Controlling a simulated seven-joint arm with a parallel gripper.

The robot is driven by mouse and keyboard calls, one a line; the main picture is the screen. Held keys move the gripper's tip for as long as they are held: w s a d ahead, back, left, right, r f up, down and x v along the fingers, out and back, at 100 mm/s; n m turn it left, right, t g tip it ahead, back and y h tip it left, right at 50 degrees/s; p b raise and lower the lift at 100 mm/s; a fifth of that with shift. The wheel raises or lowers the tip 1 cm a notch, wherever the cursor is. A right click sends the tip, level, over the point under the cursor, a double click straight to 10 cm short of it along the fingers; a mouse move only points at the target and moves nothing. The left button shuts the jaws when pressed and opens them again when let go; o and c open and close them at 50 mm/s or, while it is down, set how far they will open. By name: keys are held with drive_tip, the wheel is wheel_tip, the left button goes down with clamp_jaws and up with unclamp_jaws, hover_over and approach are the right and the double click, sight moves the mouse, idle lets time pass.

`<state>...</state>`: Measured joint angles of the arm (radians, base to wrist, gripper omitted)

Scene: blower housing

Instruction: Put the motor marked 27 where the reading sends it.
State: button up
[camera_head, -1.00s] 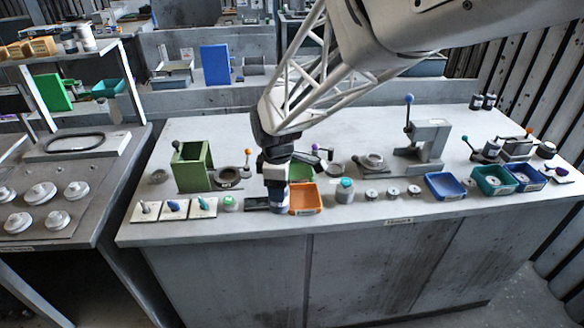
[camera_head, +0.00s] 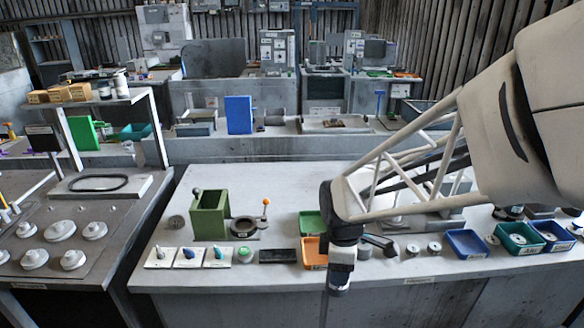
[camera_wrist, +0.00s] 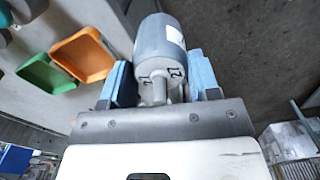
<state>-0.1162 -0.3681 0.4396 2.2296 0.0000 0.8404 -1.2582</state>
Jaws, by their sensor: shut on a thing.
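My gripper (camera_wrist: 163,82) is shut on a grey cylindrical motor (camera_wrist: 160,42), one blue finger on each side. The motor's end faces the wrist camera and has dark marks that look like 27. In the head view my gripper (camera_head: 339,268) hangs at the bench's front edge, just right of the orange tray (camera_head: 313,257), with the motor (camera_head: 338,282) below it. A black rectangular plate (camera_head: 277,256) lies on the bench to the left; no reading on it is legible. The green tray (camera_head: 310,221) is behind the orange one.
A blue tray (camera_head: 467,243), a teal tray (camera_head: 519,240) and another blue tray (camera_head: 553,236) stand at right. A green open box (camera_head: 209,215) and a fixture with an orange-knobbed lever (camera_head: 243,227) stand at left. My arm hides part of the bench's right side.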

drive_tip(key=shift+w, duration=0.1)
drive_tip(key=w+a+f, duration=0.1)
drive_tip(key=w, duration=1.4)
drive_tip(key=shift+w+a+f, duration=0.25)
drive_tip(key=shift+w+a, duration=0.15)
drive_tip(key=shift+f, duration=0.1)
drive_tip(key=shift+f, duration=1.65)
drive_tip(key=shift+f, duration=0.15)
drive_tip(key=o, duration=1.2)
